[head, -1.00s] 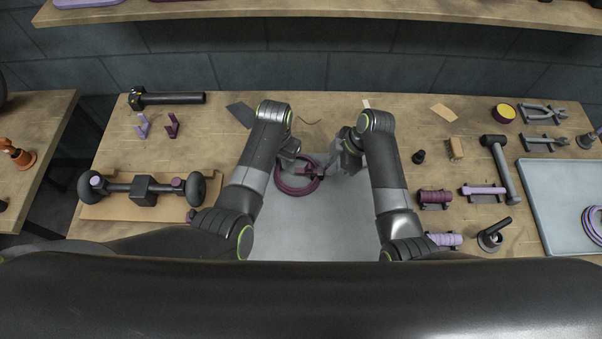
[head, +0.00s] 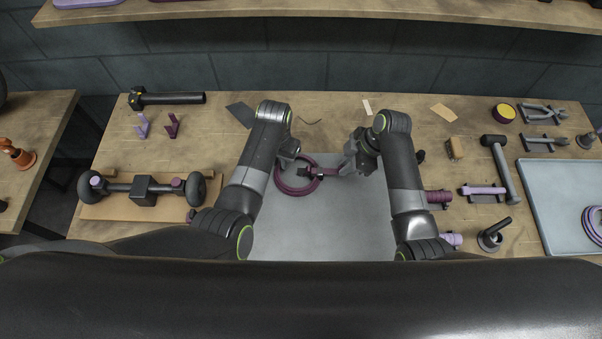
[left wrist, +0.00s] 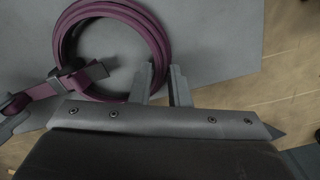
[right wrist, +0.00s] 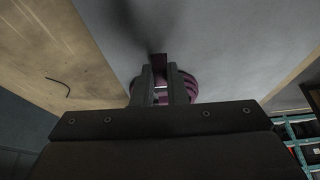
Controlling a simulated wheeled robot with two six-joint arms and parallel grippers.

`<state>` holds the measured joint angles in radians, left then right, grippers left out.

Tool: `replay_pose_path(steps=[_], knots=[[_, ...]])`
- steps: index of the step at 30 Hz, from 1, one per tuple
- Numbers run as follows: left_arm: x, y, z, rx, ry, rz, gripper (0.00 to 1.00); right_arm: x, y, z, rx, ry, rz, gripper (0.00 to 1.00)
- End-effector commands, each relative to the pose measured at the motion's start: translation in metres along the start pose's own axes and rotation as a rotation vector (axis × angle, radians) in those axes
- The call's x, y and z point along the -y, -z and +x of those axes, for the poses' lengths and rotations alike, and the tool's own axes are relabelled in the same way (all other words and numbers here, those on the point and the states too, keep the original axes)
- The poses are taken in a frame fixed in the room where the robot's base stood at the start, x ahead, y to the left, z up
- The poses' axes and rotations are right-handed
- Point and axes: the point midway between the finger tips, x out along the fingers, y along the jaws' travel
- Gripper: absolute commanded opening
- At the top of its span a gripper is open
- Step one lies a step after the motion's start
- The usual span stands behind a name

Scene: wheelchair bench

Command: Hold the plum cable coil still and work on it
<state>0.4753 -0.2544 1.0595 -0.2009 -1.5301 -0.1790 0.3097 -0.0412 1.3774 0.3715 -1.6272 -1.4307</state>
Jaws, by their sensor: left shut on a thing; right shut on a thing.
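The plum cable coil (head: 287,190) lies flat on the grey mat (head: 320,225) as a round ring. My left gripper (head: 292,160) is shut on the coil's rim; in the left wrist view its fingers (left wrist: 163,75) are at the edge of the coil (left wrist: 165,40). A plum strap (left wrist: 42,90) with a dark buckle (left wrist: 92,72) crosses the coil's side towards my right gripper. My right gripper (head: 345,168) is shut on the strap's outer end, to the right of the coil. In the right wrist view plum shows between its fingers (right wrist: 161,70).
A wheeled axle part (head: 145,190) lies on a board at the left. A hammer (head: 502,165), purple rolls (head: 438,198) and a light tray (head: 560,215) are on the right. A thin dark wire (head: 311,122) lies behind the mat. The front of the mat is clear.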

Motion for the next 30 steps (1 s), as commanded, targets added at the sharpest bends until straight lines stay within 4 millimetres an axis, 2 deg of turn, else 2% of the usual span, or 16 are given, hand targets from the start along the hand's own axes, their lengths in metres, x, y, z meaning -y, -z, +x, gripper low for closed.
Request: replay_pose_path(steps=[26, 27, 30], knots=[[0.002, 0.0, 0.0, 0.0, 0.003, -0.001, 0.0, 0.0, -0.031, -0.012, 0.006, 0.0, 0.001, 0.0], [0.002, 0.0, 0.0, 0.0, 0.003, -0.001, 0.0, 0.0, -0.03, -0.012, 0.005, 0.0, 0.001, 0.16], [0.001, 0.0, 0.0, 0.0, 0.003, 0.0, 0.0, 0.0, -0.03, -0.012, 0.004, 0.0, 0.0, 0.29]])
